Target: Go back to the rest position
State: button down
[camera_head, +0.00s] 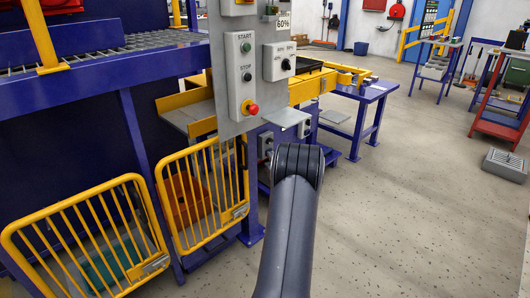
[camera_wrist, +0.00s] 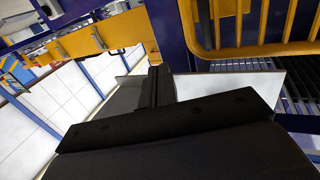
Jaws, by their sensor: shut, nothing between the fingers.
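My gripper (camera_wrist: 158,86) shows in the wrist view as a dark body with its narrow black fingers together and nothing between them. In the head view my dark arm reaches up from the bottom middle, and its end is not clearly visible near the control panel. I cannot tell how far my gripper is from the panel.
Yellow barred gates (camera_head: 90,240) stand at the lower left under a blue frame (camera_head: 130,90). A yellow-edged conveyor (camera_head: 310,88) and a blue table (camera_head: 365,95) stand behind the panel. A grey box (camera_head: 505,165) lies at the right. The speckled floor (camera_head: 420,200) is open at centre right.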

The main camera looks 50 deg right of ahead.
jog(key=s, duration=0.3)
jog(key=shift+s+a, duration=0.2)
jog(key=shift+s, duration=0.15)
